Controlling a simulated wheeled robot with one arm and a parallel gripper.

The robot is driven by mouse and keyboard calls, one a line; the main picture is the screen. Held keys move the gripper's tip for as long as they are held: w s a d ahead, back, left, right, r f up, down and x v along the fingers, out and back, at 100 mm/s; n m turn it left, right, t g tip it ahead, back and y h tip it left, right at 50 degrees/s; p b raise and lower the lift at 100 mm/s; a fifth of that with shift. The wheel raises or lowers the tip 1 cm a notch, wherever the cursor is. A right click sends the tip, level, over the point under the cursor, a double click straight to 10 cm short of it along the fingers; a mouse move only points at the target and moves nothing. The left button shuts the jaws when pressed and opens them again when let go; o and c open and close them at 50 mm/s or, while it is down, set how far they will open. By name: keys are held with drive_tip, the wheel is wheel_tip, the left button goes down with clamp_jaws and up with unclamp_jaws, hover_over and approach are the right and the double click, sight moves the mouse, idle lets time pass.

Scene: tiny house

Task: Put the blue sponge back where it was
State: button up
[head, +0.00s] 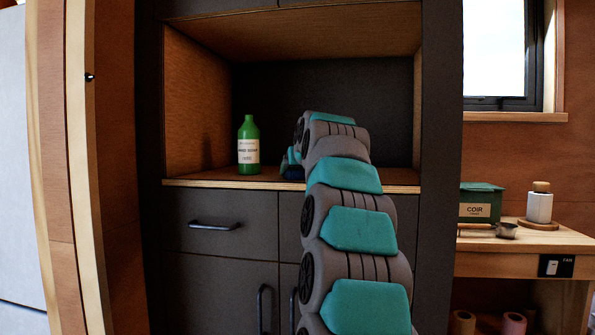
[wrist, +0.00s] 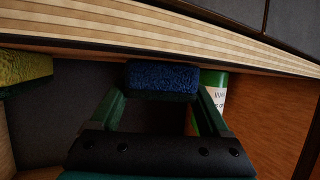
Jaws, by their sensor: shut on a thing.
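The blue sponge (wrist: 163,76), with a dark underside, sits between the fingertips of my gripper (wrist: 160,92) in the wrist view. My gripper is shut on it. In the head view my arm reaches into the open shelf niche (head: 190,181), and a small blue patch of the sponge (head: 292,173) shows low over the shelf board. Most of my gripper is hidden behind the arm there. I cannot tell whether the sponge touches the board.
A green bottle (head: 248,150) stands left of my gripper on the shelf; it shows at right in the wrist view (wrist: 212,95). A yellow sponge (wrist: 24,70) lies at left in the wrist view. A side bench (head: 545,240) holds a green COIR box (head: 482,203).

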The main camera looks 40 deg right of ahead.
drive_tip(key=o, duration=1.1)
drive_tip(key=shift+f, duration=0.1)
drive_tip(key=shift+o, duration=0.2)
drive_tip(key=v, duration=1.2)
drive_tip(key=s+a+f+n+g+y, duration=0.2)
drive_tip(key=a+f+g+y, duration=0.1)
drive_tip(key=a+f, duration=0.85)
drive_tip(key=s+a+f+n+g+y, duration=0.2)
drive_tip(key=a+f, duration=0.8)
drive_tip(key=f, duration=0.3)
drive_tip(key=s+a+f+g, duration=0.4)
drive_tip(key=s+a+f, duration=0.2)
drive_tip(key=s+f, duration=0.6)
drive_tip(key=s+a+f+n+g+y, duration=0.1)
drive_tip(key=s+a+f+g, duration=0.3)
drive_tip(key=s+f, duration=0.9)
drive_tip(key=s+a, duration=0.2)
drive_tip(key=s, duration=0.2)
drive_tip(key=shift+s+a+f+g, duration=0.2)
drive_tip(key=shift+s+a+g, duration=0.05)
drive_tip(key=shift+s+g, duration=0.15)
drive_tip(key=shift+w, duration=0.1)
